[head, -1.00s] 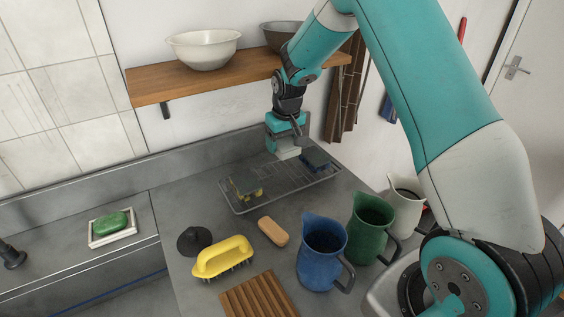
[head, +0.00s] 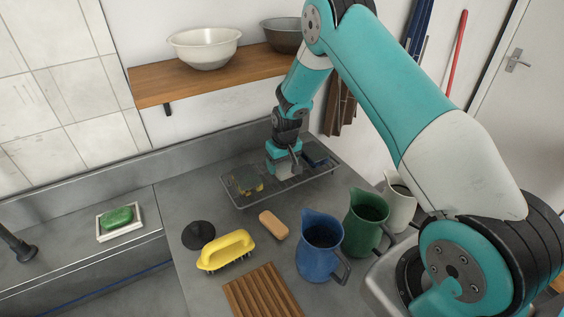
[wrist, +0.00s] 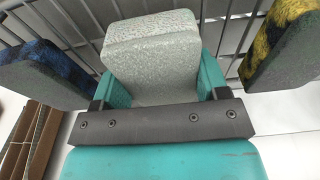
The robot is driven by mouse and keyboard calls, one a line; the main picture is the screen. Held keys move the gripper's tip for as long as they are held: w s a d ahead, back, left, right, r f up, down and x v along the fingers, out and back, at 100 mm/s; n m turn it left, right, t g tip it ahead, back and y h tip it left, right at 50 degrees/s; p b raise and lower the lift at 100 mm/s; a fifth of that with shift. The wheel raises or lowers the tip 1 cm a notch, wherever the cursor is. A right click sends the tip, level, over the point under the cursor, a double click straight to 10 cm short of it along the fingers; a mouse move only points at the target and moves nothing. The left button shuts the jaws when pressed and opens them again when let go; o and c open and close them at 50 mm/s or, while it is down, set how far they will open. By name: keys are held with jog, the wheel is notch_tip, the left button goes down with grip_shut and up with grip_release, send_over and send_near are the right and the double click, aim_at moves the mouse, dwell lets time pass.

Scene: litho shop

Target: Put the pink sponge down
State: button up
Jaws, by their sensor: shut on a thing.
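My gripper (head: 284,160) is shut on a pale grey-white sponge (wrist: 152,45); no pink shows on it. In the wrist view the sponge sits between the two teal fingers of my gripper (wrist: 165,85). In the head view the sponge is low over the middle of a wire rack (head: 240,207), partly hidden by the gripper. I cannot tell if it touches the rack. A yellow and dark sponge (head: 248,183) stands on the rack's left part, and a blue and dark sponge (head: 318,160) on its right part. Both stand apart from the held one.
In front of the rack are a tan block (head: 273,225), a yellow brush (head: 227,249), a black plunger-like disc (head: 198,235), and blue (head: 320,250), green (head: 366,222) and white (head: 398,195) jugs. A wooden shelf (head: 215,80) with bowls hangs above. Rack gaps flank the held sponge.

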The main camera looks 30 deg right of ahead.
aim_at(285, 166)
jog(key=shift+f, duration=0.2)
jog(key=o, duration=1)
jog(key=shift+c, duration=0.2)
notch_tip(285, 166, up, 12)
jog(key=s+b, duration=0.2)
jog(key=b, duration=0.2)
jog(key=s+a+r+n+y, duration=0.2)
jog(key=s+a+r+n, duration=0.1)
jog(key=s+a+r, duration=0.8)
jog(key=s+a+r+n+g+y, duration=0.1)
jog(key=s+a, duration=0.3)
jog(key=s, duration=0.6)
jog(key=s+a+r+n+y, duration=0.1)
jog(key=s+a+r+n, duration=0.2)
jog(key=s, duration=0.8)
jog(key=shift+s+a+g, duration=0.3)
jog(key=shift+a+g, duration=0.1)
jog(key=shift+a, duration=0.45)
